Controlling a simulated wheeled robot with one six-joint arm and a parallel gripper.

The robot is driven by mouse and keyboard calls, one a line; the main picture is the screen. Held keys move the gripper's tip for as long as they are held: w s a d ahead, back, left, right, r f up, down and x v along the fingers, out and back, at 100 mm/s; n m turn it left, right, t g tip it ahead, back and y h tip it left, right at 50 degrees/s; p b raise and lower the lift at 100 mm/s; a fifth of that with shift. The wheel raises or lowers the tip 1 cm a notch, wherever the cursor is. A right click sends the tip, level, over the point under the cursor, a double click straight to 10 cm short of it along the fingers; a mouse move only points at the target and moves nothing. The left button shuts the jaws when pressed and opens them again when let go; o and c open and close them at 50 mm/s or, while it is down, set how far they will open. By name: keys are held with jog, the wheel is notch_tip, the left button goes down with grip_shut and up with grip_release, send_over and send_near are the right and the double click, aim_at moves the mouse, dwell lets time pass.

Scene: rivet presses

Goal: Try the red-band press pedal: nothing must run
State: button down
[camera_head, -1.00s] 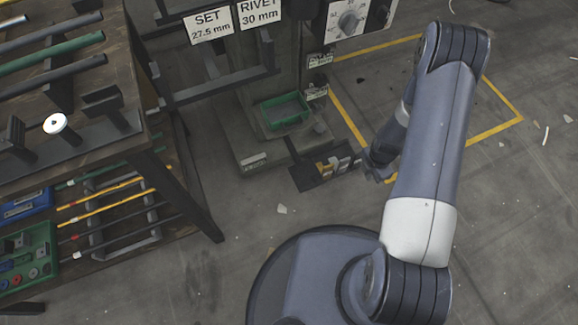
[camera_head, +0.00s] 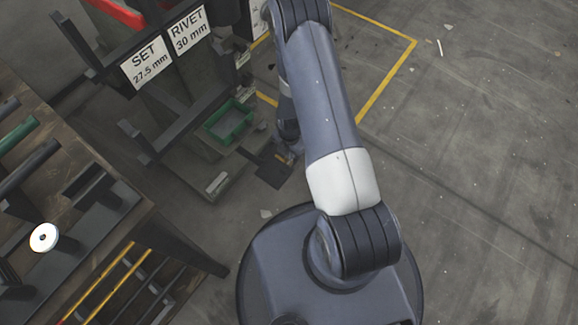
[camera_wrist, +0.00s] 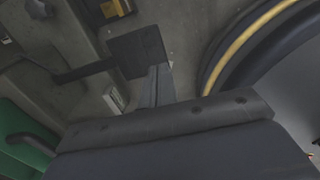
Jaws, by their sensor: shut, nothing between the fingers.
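The rivet press (camera_head: 205,95) stands at the upper left in the head view, with signs reading SET 27.5 mm and RIVET 30 mm (camera_head: 189,29). A red part (camera_head: 115,12) shows at the top left edge; I cannot tell whether it is the red band. A dark flat pedal plate (camera_head: 270,172) lies on the floor at the press's foot; it also shows in the wrist view (camera_wrist: 138,46). My gripper (camera_wrist: 156,82) is shut and empty, with its fingertips beside the plate's near edge. I cannot tell whether they touch it. My arm partly hides the gripper in the head view.
A green bin (camera_head: 229,121) sits on the press's base. A wooden bench (camera_head: 110,225) with rods and a white disc (camera_head: 44,237) stands at the left. Yellow floor lines (camera_head: 385,82) run behind my arm.

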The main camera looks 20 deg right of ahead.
aim_at(290, 174)
notch_tip(290, 174, down, 14)
jog(key=b, duration=0.4)
jog(key=shift+b, duration=0.3)
